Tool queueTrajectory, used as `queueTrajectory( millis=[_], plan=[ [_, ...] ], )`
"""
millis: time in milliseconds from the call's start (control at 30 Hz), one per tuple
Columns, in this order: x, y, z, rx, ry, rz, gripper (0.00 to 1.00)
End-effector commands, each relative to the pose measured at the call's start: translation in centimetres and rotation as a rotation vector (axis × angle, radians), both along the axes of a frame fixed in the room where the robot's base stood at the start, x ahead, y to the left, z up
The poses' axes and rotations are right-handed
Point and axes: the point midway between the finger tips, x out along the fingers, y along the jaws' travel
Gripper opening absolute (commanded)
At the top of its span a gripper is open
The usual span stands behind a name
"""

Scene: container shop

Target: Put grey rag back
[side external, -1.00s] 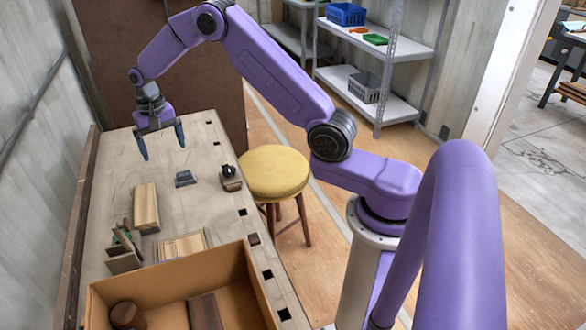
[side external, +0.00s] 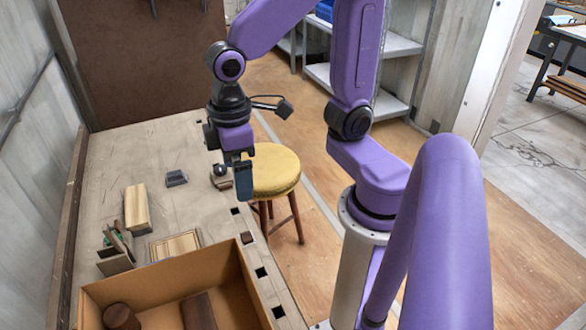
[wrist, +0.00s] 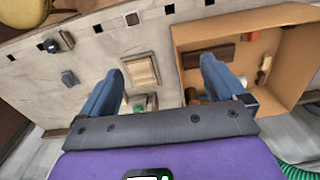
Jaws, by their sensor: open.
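My gripper (side external: 243,190) hangs in the air above the bench's right edge, beside the yellow stool. In the wrist view its two blue fingers (wrist: 162,64) are wide apart with nothing held between them. A small dark grey item (side external: 176,178) lies on the bench, left of and apart from my gripper. It also shows in the wrist view (wrist: 69,77), outside the fingers at the left. I cannot tell whether it is the grey rag; no other clear rag shows.
A cardboard box (side external: 160,271) holding brown pieces stands at the bench's near end. A wooden block (side external: 137,208), a shallow wooden tray (side external: 175,245) and a dark knobbed item (side external: 220,177) are on the bench. The stool (side external: 272,170) stands beside it. The bench's far part is clear.

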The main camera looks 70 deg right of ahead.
Motion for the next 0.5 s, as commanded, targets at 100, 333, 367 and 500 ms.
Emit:
queueTrajectory(
  millis=[100, 333, 367, 500],
  plan=[
    [-4.2, -1.5, 0.0, 0.003, -0.004, 0.145, 0.97],
    [-8.6, -3.7, -0.6, 0.004, -0.006, 0.320, 0.97],
    [-8.9, -3.8, -0.6, 0.004, -0.006, 0.331, 0.97],
    [-9.4, -4.1, -0.7, 0.003, -0.006, 0.354, 0.97]
  ],
)
